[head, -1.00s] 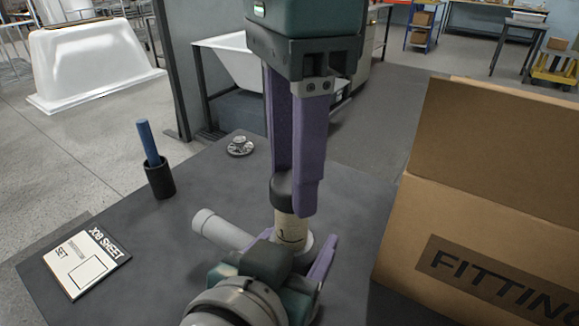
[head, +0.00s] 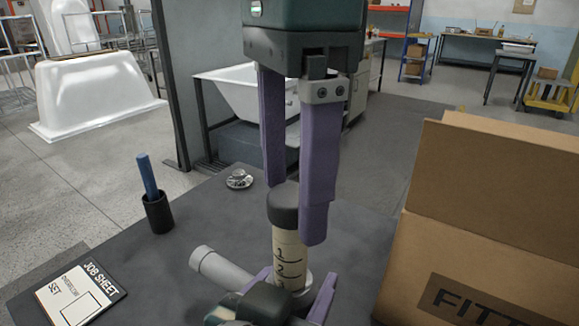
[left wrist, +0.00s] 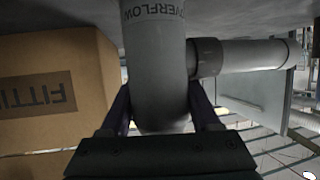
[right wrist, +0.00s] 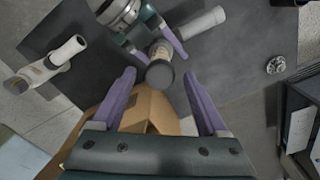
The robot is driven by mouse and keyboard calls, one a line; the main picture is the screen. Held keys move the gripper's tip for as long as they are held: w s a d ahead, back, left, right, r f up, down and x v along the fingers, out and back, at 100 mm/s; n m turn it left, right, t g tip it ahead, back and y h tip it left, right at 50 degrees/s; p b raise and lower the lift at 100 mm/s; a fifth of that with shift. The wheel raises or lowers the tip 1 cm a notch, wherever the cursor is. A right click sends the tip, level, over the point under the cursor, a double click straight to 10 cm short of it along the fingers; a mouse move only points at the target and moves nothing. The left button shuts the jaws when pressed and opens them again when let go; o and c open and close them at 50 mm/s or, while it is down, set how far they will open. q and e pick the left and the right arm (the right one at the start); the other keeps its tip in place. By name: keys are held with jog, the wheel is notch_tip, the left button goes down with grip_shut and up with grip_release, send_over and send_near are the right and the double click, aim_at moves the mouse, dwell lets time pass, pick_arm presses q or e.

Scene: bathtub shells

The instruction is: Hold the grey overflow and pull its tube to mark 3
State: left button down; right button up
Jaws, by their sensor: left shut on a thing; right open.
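The grey overflow stands upright, with its side pipe (head: 222,270) pointing left. Its cream tube (head: 287,255) rises from the body, showing dark marks, two of them visible; I cannot read the numbers surely. A dark cap (head: 283,207) tops the tube. My left gripper (head: 293,290) is shut on the overflow body low down; the left wrist view shows the body (left wrist: 155,70) lettered OVERFLOW between its fingers. My right gripper (head: 298,215) points down, open, its fingers either side of the cap. In the right wrist view the cap (right wrist: 160,73) sits between the spread fingertips, apart from them.
An open cardboard box (head: 440,250) stands close on the right. On the dark table (head: 190,255) are a job sheet (head: 82,290), a black cup (head: 158,213) holding a blue rod, and a small metal fitting (head: 239,180). White bathtub shells (head: 95,95) stand beyond.

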notch_tip(320, 180, up, 8)
jog(key=shift+f, duration=0.25)
pick_arm(q)
jog(key=shift+c, duration=0.2)
grip_release()
